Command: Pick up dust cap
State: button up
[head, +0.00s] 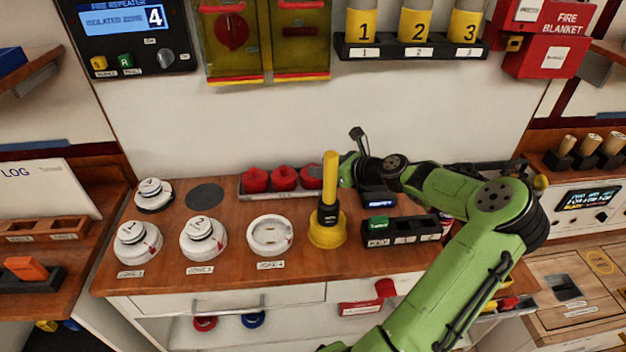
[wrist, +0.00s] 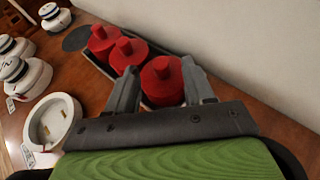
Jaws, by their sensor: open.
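Three red dust caps sit in a row in a grey tray (head: 277,193) at the back of the wooden bench. In the head view they are the left cap (head: 255,180), the middle cap (head: 285,178) and the right cap (head: 311,176). My gripper (wrist: 159,70) is open and empty. In the wrist view the nearest cap (wrist: 162,82), the right one, shows between the two fingers, with a gap on both sides. I cannot tell whether the fingertips are level with it. In the head view my gripper is just right of that cap, its fingers hard to make out.
A yellow tool (head: 329,190) stands upright in front of the tray, close to my gripper. An empty white round base (head: 270,235) and white detectors (head: 203,238) are to the left. A black key rack (head: 402,232) is at right. The wall is close behind.

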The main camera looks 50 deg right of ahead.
jog(key=x, duration=0.3)
jog(key=shift+s+f, duration=0.1)
jog(key=shift+f, duration=0.05)
jog(key=shift+c, duration=0.6)
grip_shut()
